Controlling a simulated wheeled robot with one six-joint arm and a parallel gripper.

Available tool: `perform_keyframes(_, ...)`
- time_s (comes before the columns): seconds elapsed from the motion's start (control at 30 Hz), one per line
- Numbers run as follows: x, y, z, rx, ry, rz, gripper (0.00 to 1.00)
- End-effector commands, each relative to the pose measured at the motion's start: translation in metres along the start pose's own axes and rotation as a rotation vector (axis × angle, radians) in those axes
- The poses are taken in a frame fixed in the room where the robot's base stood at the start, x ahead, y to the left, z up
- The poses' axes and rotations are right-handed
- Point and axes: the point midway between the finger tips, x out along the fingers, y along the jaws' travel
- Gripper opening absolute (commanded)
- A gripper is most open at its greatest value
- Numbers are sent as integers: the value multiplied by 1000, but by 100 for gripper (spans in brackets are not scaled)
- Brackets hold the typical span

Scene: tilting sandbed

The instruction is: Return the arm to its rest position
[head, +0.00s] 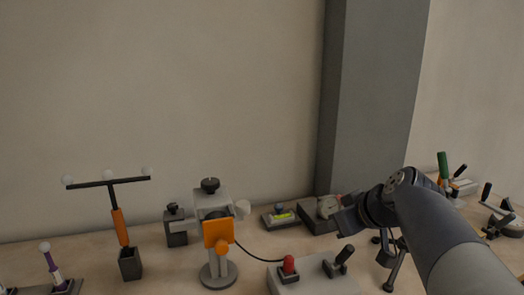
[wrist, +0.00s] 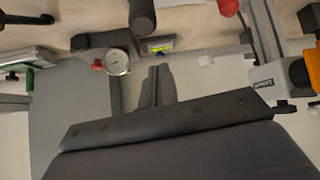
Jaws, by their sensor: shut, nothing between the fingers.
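My arm (head: 445,235) reaches in from the lower right of the head view. My gripper (head: 346,220) is at its end, above the bench and in front of the dial gauge block. In the wrist view, my gripper's dark fingers (wrist: 157,86) are together, with nothing between them. The arm hides part of the bench behind it.
On the bench (head: 165,270) are an orange-faced stand (head: 217,235), a T-shaped rod with white balls (head: 120,215), a red-knobbed box (head: 312,280), a level (head: 280,217) and a dial gauge (head: 327,206). A small tripod (head: 393,262) is beside the arm. A grey pillar (head: 370,100) rises behind.

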Motion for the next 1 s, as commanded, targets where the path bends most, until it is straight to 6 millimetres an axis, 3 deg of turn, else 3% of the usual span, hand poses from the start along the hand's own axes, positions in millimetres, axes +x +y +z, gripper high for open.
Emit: perform_keyframes(1.0,23,4,-12,11,-285,-53,0)
